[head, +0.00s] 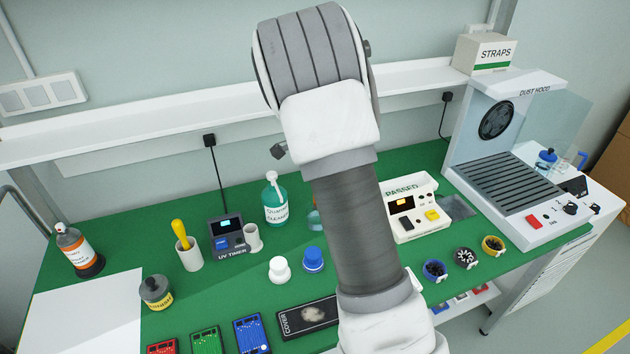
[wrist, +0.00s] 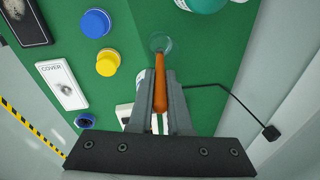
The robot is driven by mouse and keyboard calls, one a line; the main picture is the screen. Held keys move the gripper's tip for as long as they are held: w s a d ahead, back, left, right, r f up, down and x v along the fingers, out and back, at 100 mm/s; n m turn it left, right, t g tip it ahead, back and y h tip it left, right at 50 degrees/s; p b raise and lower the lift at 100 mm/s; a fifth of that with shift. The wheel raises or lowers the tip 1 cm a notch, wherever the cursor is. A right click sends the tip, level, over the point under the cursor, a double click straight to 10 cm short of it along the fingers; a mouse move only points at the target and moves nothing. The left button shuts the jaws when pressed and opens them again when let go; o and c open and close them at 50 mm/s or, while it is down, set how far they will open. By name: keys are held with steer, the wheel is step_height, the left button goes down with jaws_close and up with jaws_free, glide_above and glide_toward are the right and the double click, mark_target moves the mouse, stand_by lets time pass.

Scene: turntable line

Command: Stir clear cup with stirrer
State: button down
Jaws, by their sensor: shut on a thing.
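My gripper (wrist: 161,78) is shut on the orange stirrer (wrist: 159,95), which runs forward between the fingers. The stirrer's far end reaches the clear cup (wrist: 161,42) in the wrist view and overlaps its round mouth. It appears to be inside the cup, but the depth is hard to tell. In the head view a sliver of the clear cup (head: 314,221) shows at the left edge of my arm.
A dispenser bottle (head: 275,203) stands left of the cup. A white cap (head: 280,269) and a blue cap (head: 313,259) stand in front. A UV timer (head: 227,238) is further left; a PASSED box (head: 416,213) is right of my arm. Green mat (head: 130,218) is free at back left.

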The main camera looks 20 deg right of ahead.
steer(key=shift+r+p, duration=1.8)
steer(key=shift+r, duration=0.75)
